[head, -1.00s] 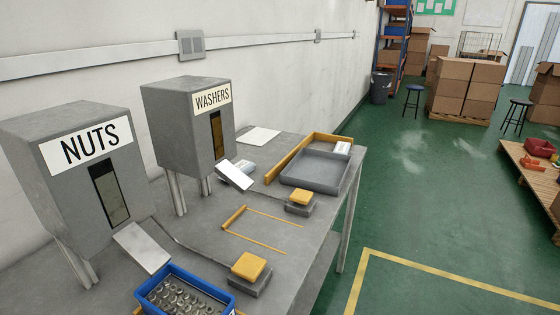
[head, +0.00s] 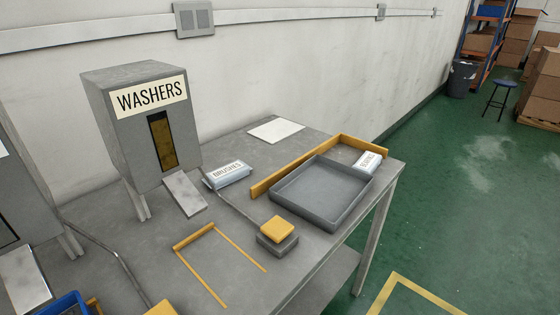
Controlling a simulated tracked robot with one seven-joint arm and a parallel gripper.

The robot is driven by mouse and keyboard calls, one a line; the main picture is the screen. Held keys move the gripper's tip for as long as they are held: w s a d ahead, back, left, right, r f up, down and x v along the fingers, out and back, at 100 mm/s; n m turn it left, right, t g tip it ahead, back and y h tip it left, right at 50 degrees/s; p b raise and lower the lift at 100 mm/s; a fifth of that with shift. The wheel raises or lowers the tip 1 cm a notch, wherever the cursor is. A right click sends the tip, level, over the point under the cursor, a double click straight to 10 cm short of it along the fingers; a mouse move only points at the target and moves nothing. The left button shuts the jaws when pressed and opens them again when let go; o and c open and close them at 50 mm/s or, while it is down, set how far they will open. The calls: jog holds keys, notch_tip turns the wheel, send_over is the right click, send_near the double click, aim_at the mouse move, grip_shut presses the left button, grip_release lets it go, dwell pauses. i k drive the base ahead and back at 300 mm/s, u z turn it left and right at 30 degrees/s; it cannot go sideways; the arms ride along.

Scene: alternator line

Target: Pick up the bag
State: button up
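Two small pale, labelled packs that look like bags lie on the grey workbench. One, marked BRUSHES (head: 228,174), lies flat behind the washers chute. The other pack (head: 368,162) lies at the right, beside the grey tray and against the yellow rail; its label is too small to read surely. I cannot tell from the picture which is the bag meant. My gripper is not in view.
The washers dispenser (head: 142,125) with its chute stands at the left. A grey empty tray (head: 322,192), a yellow button (head: 277,228) and a yellow outline frame (head: 205,240) are on the bench (head: 130,215). A blue bin (head: 65,304) is at lower left.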

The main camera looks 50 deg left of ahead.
aim_at(220, 177)
jog(key=i, duration=1.55)
jog(key=u, duration=3.3)
jog(key=i, duration=1)
jog(key=z, duration=0.3)
